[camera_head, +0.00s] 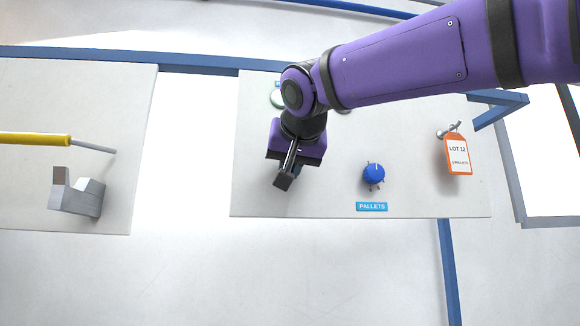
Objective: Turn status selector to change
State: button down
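My gripper (284,181) hangs in front of the left half of a light grey panel (430,205), pointing down and a little left. Its fingers overlap from this angle, so I cannot tell if they are open or shut. A small bit of blue shows beside the fingers, but what it belongs to is mostly hidden. No knob labelled as the status selector can be read; the gripper and arm cover that part of the panel. A blue knob (374,174) with marks around it sits to the right, above a blue PALLETS label (371,207).
An orange-edged LOT 12 tag (457,155) hangs from a peg on the panel's right. A pale green round part (276,99) shows beside my arm. On the left panel are a grey metal bracket (78,194) and a yellow-handled rod (40,139). Blue frame bars surround the panels.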

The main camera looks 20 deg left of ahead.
jog(key=n+t+h, duration=0.1)
jog(key=n, duration=0.2)
jog(key=shift+a+h, duration=0.1)
jog(key=shift+h, duration=0.3)
jog(key=n+t+h, duration=0.1)
jog(key=n, duration=0.2)
jog(key=shift+s+f+t+h, duration=0.1)
jog(key=shift+t+h, duration=0.3)
jog(key=shift+a+n, duration=0.1)
jog(key=shift+n, duration=0.2)
jog(key=c, duration=1.1)
grip_release()
jog(key=shift+c, duration=0.2)
jog(key=v, duration=1)
jog(key=shift+s, duration=0.35)
